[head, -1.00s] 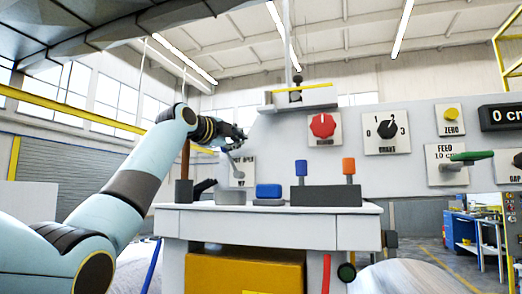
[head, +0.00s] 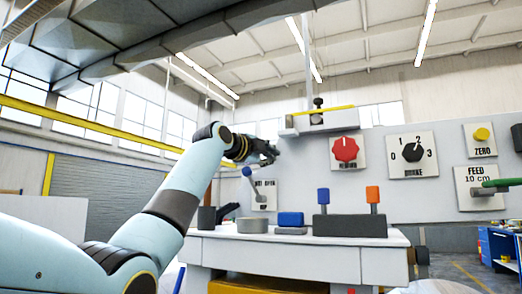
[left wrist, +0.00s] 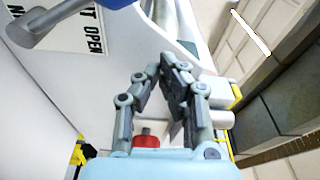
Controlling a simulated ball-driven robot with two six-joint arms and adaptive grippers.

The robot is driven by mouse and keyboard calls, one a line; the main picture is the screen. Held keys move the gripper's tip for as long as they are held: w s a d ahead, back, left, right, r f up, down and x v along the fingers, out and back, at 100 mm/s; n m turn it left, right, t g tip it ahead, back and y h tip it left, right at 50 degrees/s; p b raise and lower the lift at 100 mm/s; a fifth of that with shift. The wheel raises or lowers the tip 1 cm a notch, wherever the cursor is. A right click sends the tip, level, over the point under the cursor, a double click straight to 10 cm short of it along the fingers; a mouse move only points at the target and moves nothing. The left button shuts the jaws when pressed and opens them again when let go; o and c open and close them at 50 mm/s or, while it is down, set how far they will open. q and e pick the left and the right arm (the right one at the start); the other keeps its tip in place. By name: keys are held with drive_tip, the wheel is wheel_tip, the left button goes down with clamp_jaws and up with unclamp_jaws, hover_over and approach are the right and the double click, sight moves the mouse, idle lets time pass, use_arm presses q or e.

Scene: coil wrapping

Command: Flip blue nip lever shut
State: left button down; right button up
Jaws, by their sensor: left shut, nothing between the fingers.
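The blue nip lever has a blue knob (head: 247,172) and a grey arm slanting from the knob down right to the NIP placard (head: 264,196). In the left wrist view its grey arm (left wrist: 58,24) is at the top left and its knob (left wrist: 118,3) is cut by the top edge. My left gripper (head: 274,153) is above and right of the knob in the head view, apart from it. In the left wrist view its fingers (left wrist: 164,72) are together and empty. My right gripper is not in view.
On the panel are a red knob (head: 345,149), a black brake dial (head: 412,152) and a green handle (head: 492,184). A white bench (head: 330,252) below holds a blue button (head: 290,220) and a block with blue and orange levers (head: 350,224). A ledge (head: 325,121) juts out above.

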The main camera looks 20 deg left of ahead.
use_arm(q)
drive_tip(key=s+a+f+b, duration=0.1)
drive_tip(key=s+b, duration=0.2)
drive_tip(key=s, duration=0.7)
drive_tip(key=shift+a, duration=0.4)
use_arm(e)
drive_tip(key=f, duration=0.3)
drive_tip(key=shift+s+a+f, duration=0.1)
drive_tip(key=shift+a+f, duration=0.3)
use_arm(q)
drive_tip(key=shift+w, duration=0.1)
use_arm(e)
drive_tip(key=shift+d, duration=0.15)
use_arm(q)
drive_tip(key=shift+f, duration=0.1)
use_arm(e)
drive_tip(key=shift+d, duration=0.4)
